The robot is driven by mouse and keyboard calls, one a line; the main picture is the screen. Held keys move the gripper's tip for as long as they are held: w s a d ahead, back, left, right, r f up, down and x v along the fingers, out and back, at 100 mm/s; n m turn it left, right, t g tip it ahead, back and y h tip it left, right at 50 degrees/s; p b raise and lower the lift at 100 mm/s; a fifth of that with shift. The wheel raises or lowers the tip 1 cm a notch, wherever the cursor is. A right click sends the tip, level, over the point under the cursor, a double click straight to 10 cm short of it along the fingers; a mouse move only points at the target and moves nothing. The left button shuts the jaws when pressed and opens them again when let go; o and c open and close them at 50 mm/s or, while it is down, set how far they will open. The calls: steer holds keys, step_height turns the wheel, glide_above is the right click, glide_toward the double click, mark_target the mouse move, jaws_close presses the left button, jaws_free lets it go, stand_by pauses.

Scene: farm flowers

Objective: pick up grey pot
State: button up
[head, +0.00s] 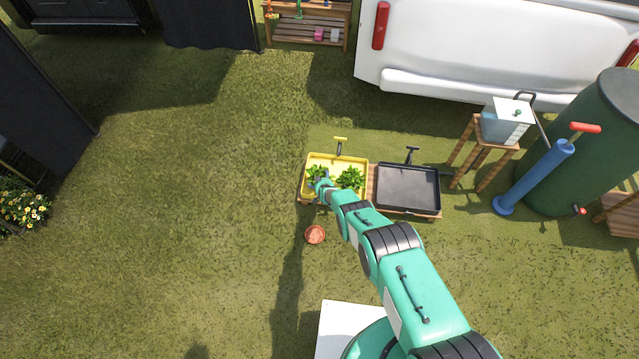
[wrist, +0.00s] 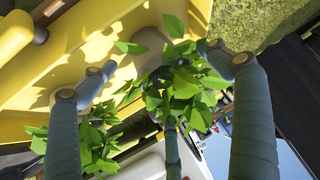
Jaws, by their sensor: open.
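A grey pot (wrist: 150,44) with a green leafy plant (wrist: 185,85) shows in the wrist view, tilted in that picture, against the yellow tray (wrist: 85,62). My gripper (wrist: 156,65) is open, with its fingers spread around the plant and the pot's upper part. I cannot tell whether any finger touches the pot. In the head view, my gripper (head: 322,186) is over the left part of the yellow tray (head: 335,161), at the left plant (head: 316,173). The pot is hidden there by leaves and my gripper.
Another leafy plant (head: 350,178) stands in the tray's right part. An empty black tray (head: 407,185) sits to the right. A small terracotta pot (head: 315,234) is on the grass below. A blue pump (head: 535,178) and stool (head: 480,150) stand farther right. Open grass lies left.

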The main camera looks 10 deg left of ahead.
steer(key=shift+w, duration=0.1)
steer(key=b+x, duration=0.2)
steer(key=x, duration=0.1)
steer(key=shift+b, duration=0.4)
steer(key=shift+b+x, duration=1.05)
steer(key=shift+b, duration=0.15)
steer(key=shift+a+r, duration=0.1)
steer(key=shift+c, duration=0.5)
steer(key=shift+w, duration=0.1)
steer(key=c, duration=1.3)
